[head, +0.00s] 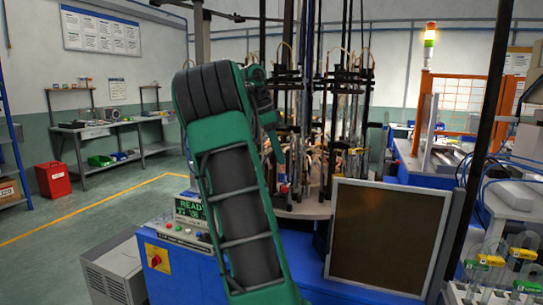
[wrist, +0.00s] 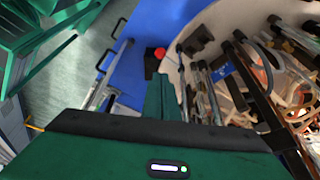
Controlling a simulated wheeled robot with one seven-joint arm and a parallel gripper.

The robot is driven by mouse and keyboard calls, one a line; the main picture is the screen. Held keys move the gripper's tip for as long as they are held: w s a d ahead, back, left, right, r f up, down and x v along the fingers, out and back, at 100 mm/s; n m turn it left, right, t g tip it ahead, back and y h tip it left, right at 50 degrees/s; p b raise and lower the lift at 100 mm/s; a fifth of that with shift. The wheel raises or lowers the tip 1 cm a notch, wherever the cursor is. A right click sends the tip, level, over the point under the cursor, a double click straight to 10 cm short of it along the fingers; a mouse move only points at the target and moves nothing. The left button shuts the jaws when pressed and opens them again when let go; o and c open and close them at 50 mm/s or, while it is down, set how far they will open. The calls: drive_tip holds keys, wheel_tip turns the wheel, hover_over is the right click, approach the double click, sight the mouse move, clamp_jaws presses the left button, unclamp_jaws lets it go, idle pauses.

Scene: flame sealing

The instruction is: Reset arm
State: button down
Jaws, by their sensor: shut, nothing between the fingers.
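My green arm (head: 236,200) rises through the middle of the head view and bends over at its black top joint. The hand hangs behind it, partly hidden, beside the sealing machine. In the wrist view my gripper (wrist: 166,90) is shut and empty, its green fingers together. It points down toward the blue base (wrist: 165,25) of the machine. The round pale table (wrist: 205,30) of the machine, with its rods and burners, lies to the right of the fingers. No contact between the fingers and the machine is visible.
The machine's upright rods (head: 345,100) stand close to the right of my arm. A dark framed panel (head: 385,238) stands in front at right. The display (head: 189,208) reads READY. A grey cabinet (head: 115,272) stands at lower left. The floor (head: 110,215) at left is open.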

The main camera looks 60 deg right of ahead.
drive_tip(key=shift+w+r, duration=0.1)
drive_tip(key=shift+r, duration=0.2)
drive_tip(key=shift+a, duration=0.1)
idle(0.4)
drive_tip(key=s+a+f+n+t+y, duration=0.1)
drive_tip(key=s+a+f+n, duration=0.3)
drive_tip(key=a+f+n, duration=0.3)
drive_tip(key=s+a+f+n+t+y, duration=0.1)
drive_tip(key=s+a+f+n, duration=0.4)
drive_tip(key=a, duration=0.9)
drive_tip(key=s+a+f+n+t+y, duration=0.1)
drive_tip(key=s+a+f+n, duration=0.4)
drive_tip(key=a+f+n, duration=0.4)
drive_tip(key=a+f, duration=0.1)
drive_tip(key=a, duration=0.1)
drive_tip(key=shift+s+a+f, duration=0.2)
drive_tip(key=shift+a, duration=0.1)
